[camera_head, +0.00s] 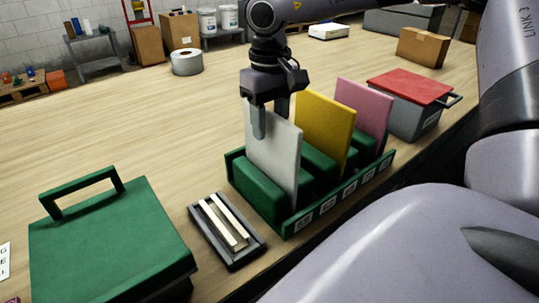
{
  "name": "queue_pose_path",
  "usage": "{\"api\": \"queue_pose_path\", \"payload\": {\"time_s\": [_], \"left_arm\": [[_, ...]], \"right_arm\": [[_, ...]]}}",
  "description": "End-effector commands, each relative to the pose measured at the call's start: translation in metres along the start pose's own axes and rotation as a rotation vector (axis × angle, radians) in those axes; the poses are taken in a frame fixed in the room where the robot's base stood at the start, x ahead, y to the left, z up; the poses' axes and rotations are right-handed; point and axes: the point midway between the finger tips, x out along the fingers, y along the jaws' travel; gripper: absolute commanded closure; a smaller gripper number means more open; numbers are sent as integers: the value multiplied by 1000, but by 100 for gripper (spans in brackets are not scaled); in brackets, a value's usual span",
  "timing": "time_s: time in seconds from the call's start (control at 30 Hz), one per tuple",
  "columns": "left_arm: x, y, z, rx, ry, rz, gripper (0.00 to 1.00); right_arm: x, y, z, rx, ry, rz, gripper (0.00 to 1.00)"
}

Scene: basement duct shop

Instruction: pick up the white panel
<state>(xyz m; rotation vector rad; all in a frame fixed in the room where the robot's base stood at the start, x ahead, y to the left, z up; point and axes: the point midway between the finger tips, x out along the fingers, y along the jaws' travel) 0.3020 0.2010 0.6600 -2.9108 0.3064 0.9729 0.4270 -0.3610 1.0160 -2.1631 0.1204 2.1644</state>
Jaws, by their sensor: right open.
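The white panel (275,160) stands upright in the leftmost slot of a green rack (288,230), beside a yellow panel (325,128) and a pink panel (361,108). My right gripper (272,125) points down at the top of the white panel. One finger shows in front of the panel's near face, on its left part; the other finger is mostly hidden behind the panel. The jaws are open around the top edge, and I cannot tell whether they touch it. My left gripper is not in view.
A green lidded box (108,240) with a handle and a dark tray (228,232) with pale strips stand left of the rack. A grey box with a red lid (410,88) stands to its right.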

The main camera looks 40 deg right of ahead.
Motion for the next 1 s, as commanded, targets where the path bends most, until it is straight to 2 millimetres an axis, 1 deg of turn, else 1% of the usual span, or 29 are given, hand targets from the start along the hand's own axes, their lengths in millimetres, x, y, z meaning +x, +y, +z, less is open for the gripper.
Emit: {"api": "queue_pose_path", "payload": {"time_s": [0.07, 0.23, 0.27, 0.3, 0.37, 0.4, 0.77, 0.87, 1.0], "left_arm": [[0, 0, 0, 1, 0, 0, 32], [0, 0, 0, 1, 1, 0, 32], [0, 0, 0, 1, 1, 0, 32], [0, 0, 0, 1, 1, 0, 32], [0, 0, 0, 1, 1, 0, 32], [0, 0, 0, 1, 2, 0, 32], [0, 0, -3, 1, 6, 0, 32], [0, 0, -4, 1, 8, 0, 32], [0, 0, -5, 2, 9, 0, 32]], "right_arm": [[4, 0, 0, 0, 0, 0, 56], [4, 0, 0, 0, 0, 0, 56], [4, 0, 0, 0, 1, 0, 60], [4, 0, 0, 0, 1, 0, 73], [3, 0, 0, 0, 1, 0, 92], [3, 0, 0, 0, 1, 0, 100], [2, 0, 0, 0, 2, 0, 100], [-3, 0, -1, 0, 4, 0, 100], [-17, 0, -1, -1, 6, 0, 100]]}}
